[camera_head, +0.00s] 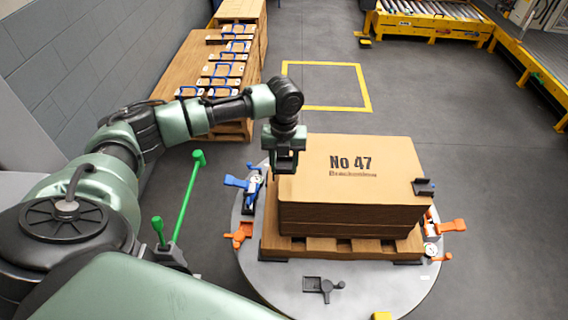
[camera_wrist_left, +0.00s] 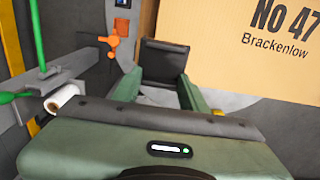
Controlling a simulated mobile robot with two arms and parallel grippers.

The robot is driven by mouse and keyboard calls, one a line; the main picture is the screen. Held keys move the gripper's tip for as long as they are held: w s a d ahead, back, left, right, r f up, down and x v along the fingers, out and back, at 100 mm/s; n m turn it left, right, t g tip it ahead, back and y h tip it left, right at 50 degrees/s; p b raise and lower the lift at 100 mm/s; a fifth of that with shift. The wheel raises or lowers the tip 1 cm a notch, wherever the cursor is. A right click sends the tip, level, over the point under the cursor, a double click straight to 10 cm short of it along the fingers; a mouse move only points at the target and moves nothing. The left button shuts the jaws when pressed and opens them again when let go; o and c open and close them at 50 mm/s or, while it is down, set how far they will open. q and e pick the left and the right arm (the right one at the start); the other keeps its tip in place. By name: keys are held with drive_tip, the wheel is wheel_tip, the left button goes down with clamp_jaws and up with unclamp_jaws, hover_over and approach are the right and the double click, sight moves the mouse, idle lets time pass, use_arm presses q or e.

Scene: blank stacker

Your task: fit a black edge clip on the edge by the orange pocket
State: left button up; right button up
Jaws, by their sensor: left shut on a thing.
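A cardboard stack marked "No 47" (camera_head: 345,180) sits on a wooden pallet (camera_head: 342,246); its top also shows in the left wrist view (camera_wrist_left: 240,50). One black edge clip (camera_head: 424,187) sits at the stack's right corner, above an orange fitting (camera_head: 447,227). Another orange fitting (camera_head: 240,234) is at the turntable's left; an orange part also shows in the left wrist view (camera_wrist_left: 112,38). I cannot tell which one is the pocket. My left gripper (camera_head: 285,165) is shut on a black clip (camera_wrist_left: 165,62), at the stack's left edge. Contact with the edge is unclear. My right gripper is not in view.
The pallet stands on a round grey turntable (camera_head: 285,285). A blue fitting (camera_head: 242,183) is at its left, and a dark fitting (camera_head: 323,286) at its front. A wooden bench (camera_head: 190,66) with several blue-handled items is at the back left. The floor at right is clear.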

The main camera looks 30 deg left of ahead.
sight(284, 171)
use_arm(q)
wheel_tip(284, 171, down, 3)
drive_tip(key=b, duration=0.3)
drive_tip(key=shift+f, duration=0.85)
drive_tip(key=shift+f+b, duration=0.6)
drive_tip(key=shift+f, duration=1.05)
drive_tip(key=shift+f, duration=0.2)
drive_tip(key=o, duration=1.3)
drive_tip(key=shift+o, duration=0.2)
drive_tip(key=shift+r+b, duration=0.3)
drive_tip(key=shift+r, duration=3.6)
